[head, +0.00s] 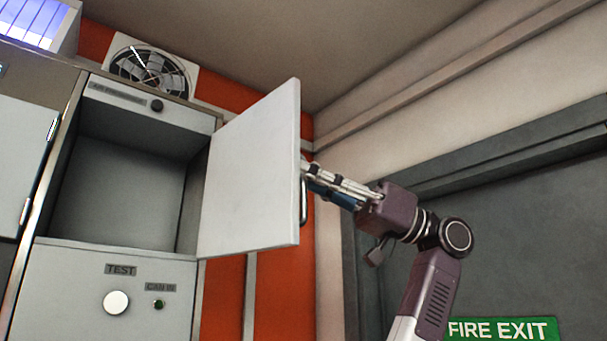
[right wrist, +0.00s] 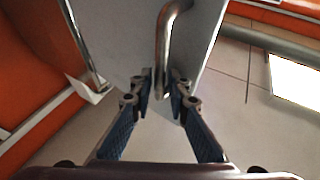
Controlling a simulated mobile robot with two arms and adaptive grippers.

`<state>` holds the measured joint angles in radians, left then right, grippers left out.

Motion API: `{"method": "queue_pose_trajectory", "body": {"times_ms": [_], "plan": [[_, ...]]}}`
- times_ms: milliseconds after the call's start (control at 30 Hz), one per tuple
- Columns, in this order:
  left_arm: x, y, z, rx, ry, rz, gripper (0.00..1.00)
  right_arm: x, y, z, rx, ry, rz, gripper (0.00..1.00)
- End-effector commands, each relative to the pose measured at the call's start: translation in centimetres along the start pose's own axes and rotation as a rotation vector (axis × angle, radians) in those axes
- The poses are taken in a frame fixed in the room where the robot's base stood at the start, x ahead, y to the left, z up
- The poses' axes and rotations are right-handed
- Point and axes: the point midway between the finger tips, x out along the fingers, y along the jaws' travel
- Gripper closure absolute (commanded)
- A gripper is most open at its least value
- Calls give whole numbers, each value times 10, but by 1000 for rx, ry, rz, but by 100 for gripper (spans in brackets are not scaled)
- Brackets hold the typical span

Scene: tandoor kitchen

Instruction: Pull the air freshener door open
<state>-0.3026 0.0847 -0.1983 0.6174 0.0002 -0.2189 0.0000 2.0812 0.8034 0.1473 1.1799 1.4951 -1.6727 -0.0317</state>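The air freshener door (head: 252,170) is a flat pale panel, swung wide open on the right side of its compartment. It also fills the upper middle of the right wrist view (right wrist: 120,35). Its metal handle (head: 303,202) is on the outer face, near the free edge. In the right wrist view the bent handle (right wrist: 163,45) reaches down between my right gripper's fingertips (right wrist: 162,84). The fingers are apart, with a visible gap around the handle. In the head view my right gripper (head: 308,172) is beside the door's outer face, its tips partly hidden. My left gripper is not in view.
The open compartment (head: 120,190) looks empty, with a labelled strip and dark knob (head: 157,105) above. A panel below carries a white round button (head: 116,302). A fan (head: 150,68) is on top. A dark door with a fire exit sign (head: 502,329) is at right.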

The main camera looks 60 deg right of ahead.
Motion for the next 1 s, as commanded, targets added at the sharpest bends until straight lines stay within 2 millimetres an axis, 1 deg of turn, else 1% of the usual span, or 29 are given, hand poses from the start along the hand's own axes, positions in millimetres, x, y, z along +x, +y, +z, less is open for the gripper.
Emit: {"method": "queue_pose_trajectory", "body": {"times_ms": [167,400,500,600,767,1000], "plan": [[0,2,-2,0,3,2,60,-22,1,-1,0,3,3,84],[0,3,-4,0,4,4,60,-75,0,-1,0,5,3,84],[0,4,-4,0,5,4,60,-94,0,-1,1,4,3,84],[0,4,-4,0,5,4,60,-107,-1,-1,0,3,0,84],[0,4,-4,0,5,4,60,-118,0,0,0,2,0,84],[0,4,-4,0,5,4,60,-120,0,0,0,2,0,84]]}}
